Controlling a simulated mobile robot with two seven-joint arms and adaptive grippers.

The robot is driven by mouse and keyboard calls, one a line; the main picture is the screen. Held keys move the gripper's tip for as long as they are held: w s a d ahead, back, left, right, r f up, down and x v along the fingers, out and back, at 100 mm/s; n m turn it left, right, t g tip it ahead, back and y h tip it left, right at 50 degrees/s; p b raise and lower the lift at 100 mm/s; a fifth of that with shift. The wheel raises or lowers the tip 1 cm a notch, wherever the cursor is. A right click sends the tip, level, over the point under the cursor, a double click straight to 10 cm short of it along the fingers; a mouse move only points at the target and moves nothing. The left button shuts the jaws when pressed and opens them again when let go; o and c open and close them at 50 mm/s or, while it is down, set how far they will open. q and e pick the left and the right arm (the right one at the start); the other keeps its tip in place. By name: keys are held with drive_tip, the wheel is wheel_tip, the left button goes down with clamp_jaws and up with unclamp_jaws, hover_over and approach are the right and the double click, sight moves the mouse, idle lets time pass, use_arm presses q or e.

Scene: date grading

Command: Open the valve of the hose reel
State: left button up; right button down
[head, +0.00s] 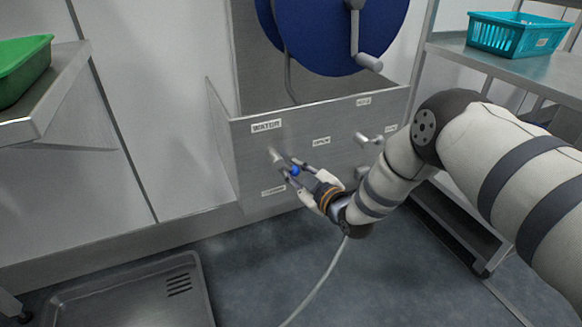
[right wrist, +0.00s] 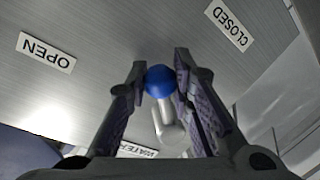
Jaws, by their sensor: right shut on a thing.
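The hose reel (head: 340,35) has a blue drum with a crank and sits above a grey metal panel (head: 335,152). The valve lever under the WATER label (head: 266,126) ends in a blue knob (head: 295,171); the knob also shows in the right wrist view (right wrist: 160,81). My right gripper (head: 291,169) is shut on the blue knob, with a fingertip on each side of it. In the right wrist view, the OPEN label (right wrist: 46,53) is at the left and the CLOSED label (right wrist: 229,25) at the upper right. The knob lies between them. My left gripper is not in view.
A second handle (head: 370,139) sticks out of the panel at right, close to my right forearm. A steel shelf at right holds a teal basket (head: 515,35). A green tray (head: 22,66) is on a shelf at left. A grey floor tray (head: 130,295) lies at lower left.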

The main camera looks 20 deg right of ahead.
sight(295, 150)
drive_tip(key=r+n+p, duration=0.1)
drive_tip(key=n, duration=0.1)
drive_tip(key=d+r+n+h+p, duration=0.1)
drive_tip(key=n+p, duration=0.1)
drive_tip(key=shift+d+r, duration=0.1)
drive_tip(key=shift+r, duration=0.15)
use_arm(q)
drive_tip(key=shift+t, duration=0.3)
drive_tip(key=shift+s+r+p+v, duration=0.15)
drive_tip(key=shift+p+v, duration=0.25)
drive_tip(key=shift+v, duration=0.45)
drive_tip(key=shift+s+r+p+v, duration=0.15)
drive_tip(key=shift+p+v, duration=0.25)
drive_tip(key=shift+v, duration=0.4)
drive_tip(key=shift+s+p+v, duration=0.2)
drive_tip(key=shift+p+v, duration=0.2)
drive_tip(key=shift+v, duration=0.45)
use_arm(e)
drive_tip(key=shift+d+r+n+h, duration=0.15)
drive_tip(key=shift+r+n+h, duration=0.2)
drive_tip(key=shift+n, duration=0.45)
drive_tip(key=shift+d+r+n+h, duration=0.1)
drive_tip(key=shift+r+n+h, duration=0.15)
drive_tip(key=shift+r+n, duration=0.4)
drive_tip(key=shift+f+n, duration=0.2)
drive_tip(key=shift+n, duration=0.05)
drive_tip(key=c, duration=1.4)
unclamp_jaws()
